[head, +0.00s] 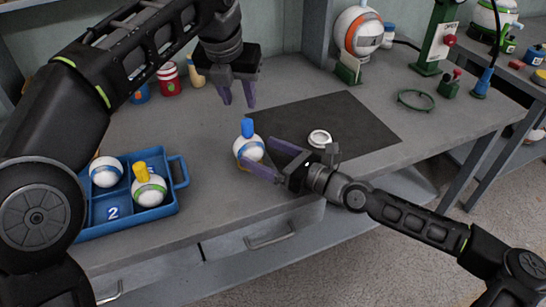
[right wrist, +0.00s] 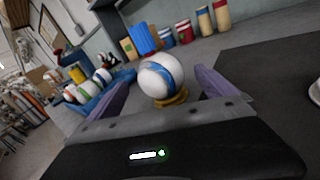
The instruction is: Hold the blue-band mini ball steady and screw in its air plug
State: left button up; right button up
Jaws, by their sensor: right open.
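The blue-band mini ball (head: 248,149) is white and sits on the bench at the near edge of the dark mat. It also shows in the right wrist view (right wrist: 158,82), on a small yellow ring (right wrist: 172,100). The blue air plug (head: 247,128) stands upright on top of the ball; how deep it sits I cannot tell. My right gripper (head: 257,154) is open, low, with its fingers either side of the ball; gaps show on both sides in the wrist view. My left gripper (head: 238,102) is open and empty, pointing down above the plug.
A blue tray (head: 178,205) at left holds white balls, one green-banded with a yellow plug (head: 142,169). Red and blue cups stand behind. An orange-banded ball machine (head: 358,32) stands at the back.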

aim_at(248, 146)
jog(key=x, duration=0.5)
jog(key=shift+c, duration=0.4)
